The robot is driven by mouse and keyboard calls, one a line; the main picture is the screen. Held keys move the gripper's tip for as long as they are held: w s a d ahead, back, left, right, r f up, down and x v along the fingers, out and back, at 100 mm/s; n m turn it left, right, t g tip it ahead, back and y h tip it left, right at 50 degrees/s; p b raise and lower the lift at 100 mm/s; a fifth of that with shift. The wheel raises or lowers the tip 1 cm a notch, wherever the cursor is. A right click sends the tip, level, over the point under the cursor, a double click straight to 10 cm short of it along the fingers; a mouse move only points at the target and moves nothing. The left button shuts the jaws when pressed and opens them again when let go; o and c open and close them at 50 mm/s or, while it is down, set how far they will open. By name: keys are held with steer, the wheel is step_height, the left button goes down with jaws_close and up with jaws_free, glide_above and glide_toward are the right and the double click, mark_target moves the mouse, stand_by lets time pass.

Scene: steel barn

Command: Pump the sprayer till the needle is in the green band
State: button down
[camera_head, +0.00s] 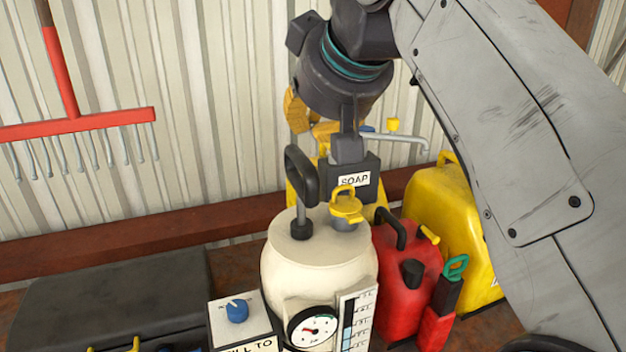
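The sprayer (318,268) is a cream tank standing upright, with a black loop pump handle (300,178) on a short shaft at its top. Its round gauge (312,328) is low on the front. The dial is small, with a reddish needle pointing roughly left; I cannot tell exactly how it lies against the coloured bands. My gripper (312,124) is above and behind the handle, apart from it in the picture. Its yellow fingers are partly hidden by my dark wrist and by a dark box labelled SOAP (352,180), so its opening does not show.
A red can (405,285) and a yellow can (455,225) stand right of the tank. A box with a blue knob (237,311) is at its front left. A dark case (110,290) lies left. A red rake (75,123) hangs on the ribbed wall.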

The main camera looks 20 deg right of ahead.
stand_by(0.8)
steer(key=shift+w, duration=0.25)
step_height(320, 180, up, 6)
steer(key=s+p, duration=0.1)
steer(key=shift+r, duration=0.2)
stand_by(0.4)
steer(key=b, duration=0.1)
glide_above(293, 148)
steer(key=s, duration=0.3)
steer(key=f, duration=0.7)
steer(key=shift+w+f, duration=0.2)
steer(key=shift+w, duration=0.05)
steer(key=shift+f+b, duration=0.3)
steer(key=shift+f, duration=1.5)
